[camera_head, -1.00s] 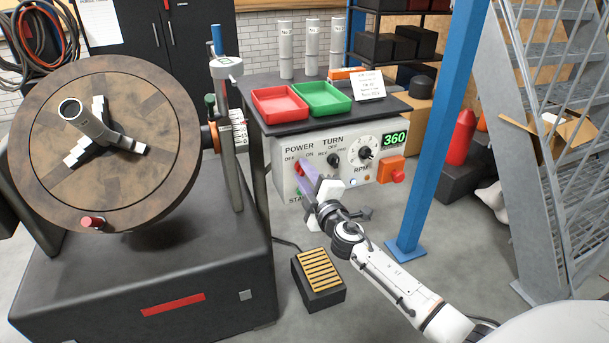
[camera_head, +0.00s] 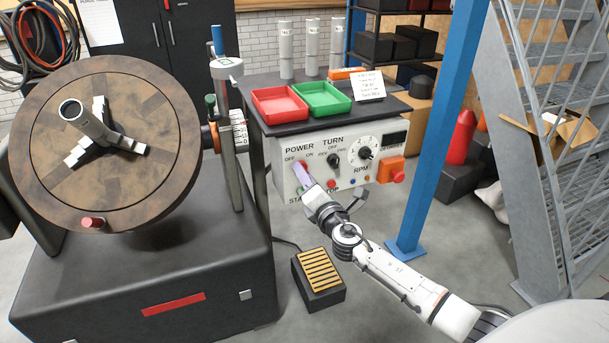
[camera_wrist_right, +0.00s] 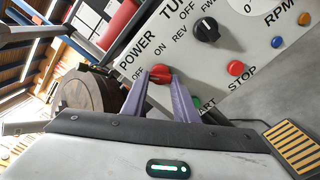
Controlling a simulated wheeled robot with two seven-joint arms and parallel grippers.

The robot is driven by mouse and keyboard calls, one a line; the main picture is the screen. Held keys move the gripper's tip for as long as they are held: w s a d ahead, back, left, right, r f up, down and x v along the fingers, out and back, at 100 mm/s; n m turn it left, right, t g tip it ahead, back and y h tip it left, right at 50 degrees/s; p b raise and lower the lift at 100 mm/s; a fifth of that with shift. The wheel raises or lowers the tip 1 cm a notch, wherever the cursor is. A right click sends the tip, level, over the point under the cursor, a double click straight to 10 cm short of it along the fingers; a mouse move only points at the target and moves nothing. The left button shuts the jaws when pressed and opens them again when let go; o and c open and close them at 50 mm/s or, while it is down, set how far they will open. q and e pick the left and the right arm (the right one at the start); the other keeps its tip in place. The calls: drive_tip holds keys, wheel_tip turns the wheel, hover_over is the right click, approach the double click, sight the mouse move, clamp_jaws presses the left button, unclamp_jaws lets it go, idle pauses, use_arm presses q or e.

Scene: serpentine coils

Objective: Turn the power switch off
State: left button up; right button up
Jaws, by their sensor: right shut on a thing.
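The white control panel (camera_head: 281,172) stands under the black shelf. Its POWER switch is a red rotary knob (camera_wrist_right: 160,71), seen in the right wrist view by the OFF and ON labels. My right gripper (camera_head: 302,170) reaches up to the panel, its purple fingers at the POWER knob. In the right wrist view the fingers of this gripper (camera_wrist_right: 161,78) stand on both sides of the knob, shut on it. The RPM display (camera_head: 395,139) is dark. In the head view the fingers largely hide the knob. My left gripper is not in view.
A black TURN knob (camera_wrist_right: 205,28), a red STOP button (camera_wrist_right: 235,68) and a green START button (camera_wrist_right: 197,102) sit close to the fingers. A red-orange emergency button (camera_head: 397,176) is at the panel's right. A foot pedal (camera_head: 319,278) lies on the floor.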

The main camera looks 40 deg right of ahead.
drive_tip(key=shift+n, duration=1)
drive_tip(key=shift+f, duration=0.1)
drive_tip(key=o, duration=1.1)
drive_tip(key=shift+c, duration=0.2)
drive_tip(key=v, duration=1)
drive_tip(key=shift+s+p, duration=0.2)
drive_tip(key=shift+p, duration=0.1)
